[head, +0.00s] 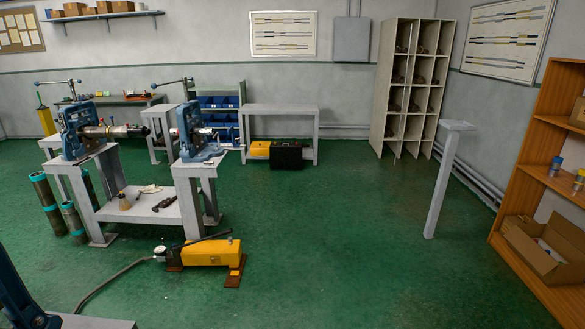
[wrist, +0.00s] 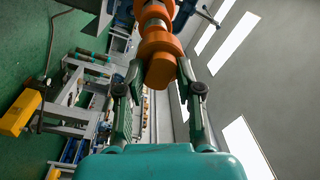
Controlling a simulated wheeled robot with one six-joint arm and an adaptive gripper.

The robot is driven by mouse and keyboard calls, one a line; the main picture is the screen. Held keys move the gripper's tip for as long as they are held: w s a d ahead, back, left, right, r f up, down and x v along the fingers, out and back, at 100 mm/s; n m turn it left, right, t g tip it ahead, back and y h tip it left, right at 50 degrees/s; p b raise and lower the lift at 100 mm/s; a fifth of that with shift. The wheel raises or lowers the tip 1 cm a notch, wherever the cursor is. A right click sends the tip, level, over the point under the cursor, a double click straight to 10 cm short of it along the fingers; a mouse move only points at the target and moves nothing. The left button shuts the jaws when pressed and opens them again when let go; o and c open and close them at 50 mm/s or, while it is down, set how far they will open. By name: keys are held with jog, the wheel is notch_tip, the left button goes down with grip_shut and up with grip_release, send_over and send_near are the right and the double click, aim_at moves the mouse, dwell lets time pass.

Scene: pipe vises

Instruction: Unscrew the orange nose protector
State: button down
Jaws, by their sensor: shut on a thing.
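The orange nose protector (wrist: 158,45) shows at the top centre of the wrist view as stepped round sections, its narrower end towards me. My gripper (wrist: 161,72) has one finger on each side of that near end and is shut on it. Behind the protector, blue vise parts (wrist: 187,8) show at the top edge, partly hidden. Whether the thread is still engaged cannot be seen. I cannot make out my gripper or the protector in the head view.
In the head view, two blue vises (head: 79,133) (head: 191,138) stand on grey stands at left, a pipe assembly (head: 115,131) between them. A yellow hand pump (head: 210,253) with a hose lies on the floor. The green floor (head: 350,240) is clear towards the grey post (head: 441,185).

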jog(key=d+r, duration=0.4)
jog(key=shift+d+r, duration=0.2)
jog(key=shift+r, duration=0.1)
